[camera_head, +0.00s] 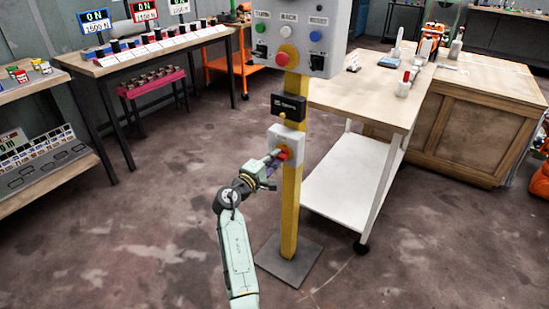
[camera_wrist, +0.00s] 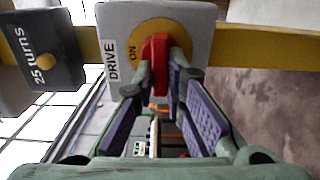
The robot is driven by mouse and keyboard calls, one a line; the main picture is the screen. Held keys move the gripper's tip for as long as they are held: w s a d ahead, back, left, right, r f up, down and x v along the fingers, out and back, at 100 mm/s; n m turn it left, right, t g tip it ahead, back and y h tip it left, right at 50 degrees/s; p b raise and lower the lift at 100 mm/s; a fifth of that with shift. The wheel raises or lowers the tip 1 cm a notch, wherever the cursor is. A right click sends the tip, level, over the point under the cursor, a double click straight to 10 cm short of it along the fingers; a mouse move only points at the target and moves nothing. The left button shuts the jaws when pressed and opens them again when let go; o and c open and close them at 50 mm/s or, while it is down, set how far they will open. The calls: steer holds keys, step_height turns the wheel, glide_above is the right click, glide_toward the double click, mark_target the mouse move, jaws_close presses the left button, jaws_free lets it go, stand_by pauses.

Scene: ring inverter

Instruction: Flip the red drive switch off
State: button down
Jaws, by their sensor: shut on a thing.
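The red drive switch handle (camera_wrist: 155,62) stands on a round yellow plate (camera_wrist: 136,46) on a light grey box (camera_wrist: 205,18). The box reads DRIVE, and ON is printed on the yellow plate beside the handle. In the head view the grey box (camera_head: 287,137) is fixed to a yellow post (camera_head: 291,210), with the red handle (camera_head: 283,154) at its lower part. My gripper (camera_head: 278,157) reaches it from the lower left. In the wrist view my gripper (camera_wrist: 157,82) has its fingers on either side of the red handle, shut on it. The fingers hide part of the handle.
A black "25 turns" box (camera_head: 289,106) sits above on the post. Higher is a grey panel (camera_head: 293,40) with coloured buttons. A wooden-topped cart (camera_head: 365,98) stands close on the right. Open floor (camera_head: 150,230) lies to the left.

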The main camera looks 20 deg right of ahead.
steer(key=c, duration=1.6)
jaws_free()
steer(key=shift+c, duration=0.2)
steer(key=shift+s+a, duration=0.1)
steer(key=v, duration=1.1)
steer(key=shift+s+a, duration=0.3)
